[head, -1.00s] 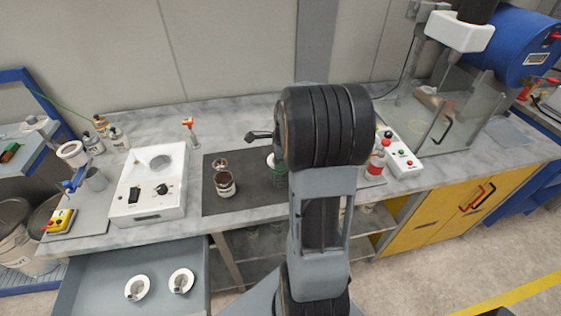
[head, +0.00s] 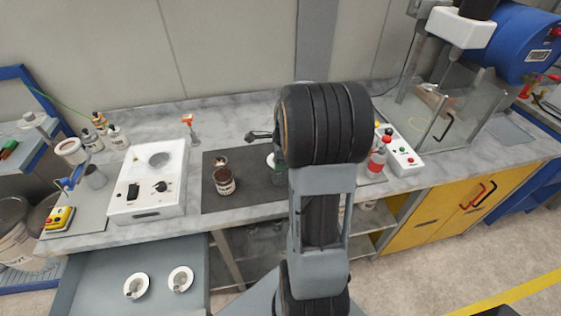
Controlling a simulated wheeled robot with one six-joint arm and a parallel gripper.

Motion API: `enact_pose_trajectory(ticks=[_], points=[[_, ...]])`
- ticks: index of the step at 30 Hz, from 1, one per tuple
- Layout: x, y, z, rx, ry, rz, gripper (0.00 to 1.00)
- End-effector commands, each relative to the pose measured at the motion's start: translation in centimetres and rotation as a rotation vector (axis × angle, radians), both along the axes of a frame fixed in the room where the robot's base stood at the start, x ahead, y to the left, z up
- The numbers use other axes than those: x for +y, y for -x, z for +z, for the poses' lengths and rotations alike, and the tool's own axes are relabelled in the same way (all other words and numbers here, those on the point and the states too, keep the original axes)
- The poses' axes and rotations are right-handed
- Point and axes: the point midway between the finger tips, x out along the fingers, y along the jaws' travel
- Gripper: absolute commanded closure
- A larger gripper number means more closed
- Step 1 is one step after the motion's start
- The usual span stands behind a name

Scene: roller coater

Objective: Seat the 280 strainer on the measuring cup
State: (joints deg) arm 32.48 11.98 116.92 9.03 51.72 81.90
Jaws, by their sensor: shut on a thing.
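My arm's black joint fills the middle of the head view and hides my gripper and whatever it holds. A small dark piece sticks out to the left of the joint; I cannot tell what it is. Just below it, a greenish vessel (head: 279,177), possibly the measuring cup, shows partly on the dark mat (head: 240,197). A pale edge (head: 270,160) shows above it, possibly a strainer rim, mostly covered by my arm. Two white strainer-like rings (head: 180,279) lie in the open drawer (head: 95,290) at the lower left. Their labels are too small to read.
An open brown can (head: 224,181) stands on the mat. A white device (head: 148,195) with a round recess stands to its left. A red-filled bottle (head: 377,158) and a control box (head: 402,155) stand right of my arm. The worktop (head: 235,120) behind the mat is mostly clear.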

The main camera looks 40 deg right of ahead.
Motion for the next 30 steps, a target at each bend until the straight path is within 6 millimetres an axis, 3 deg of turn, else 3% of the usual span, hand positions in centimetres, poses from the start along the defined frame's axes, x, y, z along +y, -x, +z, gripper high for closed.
enact_pose_trajectory(ticks=[30], points=[[0.1,0.2,-3.2,0.009,-0.005,0.000,1.00]])
